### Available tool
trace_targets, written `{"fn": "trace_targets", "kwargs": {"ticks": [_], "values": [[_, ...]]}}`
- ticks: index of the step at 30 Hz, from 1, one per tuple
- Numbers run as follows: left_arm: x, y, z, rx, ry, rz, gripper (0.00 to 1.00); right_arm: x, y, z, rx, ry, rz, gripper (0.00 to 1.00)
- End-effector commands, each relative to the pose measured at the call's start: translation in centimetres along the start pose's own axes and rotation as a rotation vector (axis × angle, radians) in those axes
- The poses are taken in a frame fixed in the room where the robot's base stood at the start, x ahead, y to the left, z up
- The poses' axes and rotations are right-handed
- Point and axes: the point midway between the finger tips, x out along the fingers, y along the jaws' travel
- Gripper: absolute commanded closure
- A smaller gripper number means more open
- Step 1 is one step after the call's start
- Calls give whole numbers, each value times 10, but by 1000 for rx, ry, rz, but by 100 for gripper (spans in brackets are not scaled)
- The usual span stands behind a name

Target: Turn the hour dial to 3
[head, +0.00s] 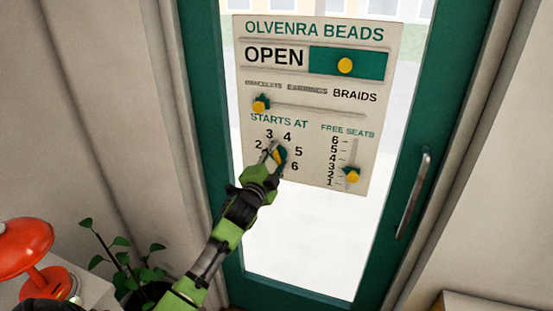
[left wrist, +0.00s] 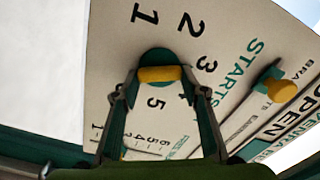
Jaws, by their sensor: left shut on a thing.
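The hour dial (head: 280,155), under "STARTS AT" on the white sign (head: 310,178), is teal with a yellow grip bar. Numbers 2 to 6 show around it in the head view; the 1 is hidden there but shows in the left wrist view. My left gripper (head: 275,152) reaches the dial from below. In the left wrist view its two fingers are closed on the ends of the yellow bar of the dial (left wrist: 160,74). I cannot tell for sure which number the dial points to. My right gripper is not in view.
Above the dial are the OPEN slider (head: 345,65) and the category slider knob (head: 260,103), at its left end. The free-seats slider knob (head: 351,175) is right of the dial, near 2. A door handle (head: 413,195), a red lamp (head: 25,245) and a plant (head: 122,260) stand around.

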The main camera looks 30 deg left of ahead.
Motion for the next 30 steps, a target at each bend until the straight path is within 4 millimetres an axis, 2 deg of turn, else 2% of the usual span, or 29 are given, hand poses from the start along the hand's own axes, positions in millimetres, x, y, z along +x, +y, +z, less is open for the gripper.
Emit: {"fn": "trace_targets", "kwargs": {"ticks": [5,6,7,8,20,26,30], "values": [[0,1,1,1,-2,2,81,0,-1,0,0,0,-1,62],[0,1,1,1,-2,2,52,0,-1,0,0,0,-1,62],[0,1,1,1,-2,2,44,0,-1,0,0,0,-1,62],[0,1,1,1,-1,2,43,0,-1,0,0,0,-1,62],[-4,1,0,2,-1,2,43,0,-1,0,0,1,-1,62],[-34,2,1,2,-1,3,43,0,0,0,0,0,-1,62],[-64,2,1,1,-1,4,43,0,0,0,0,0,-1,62]]}}
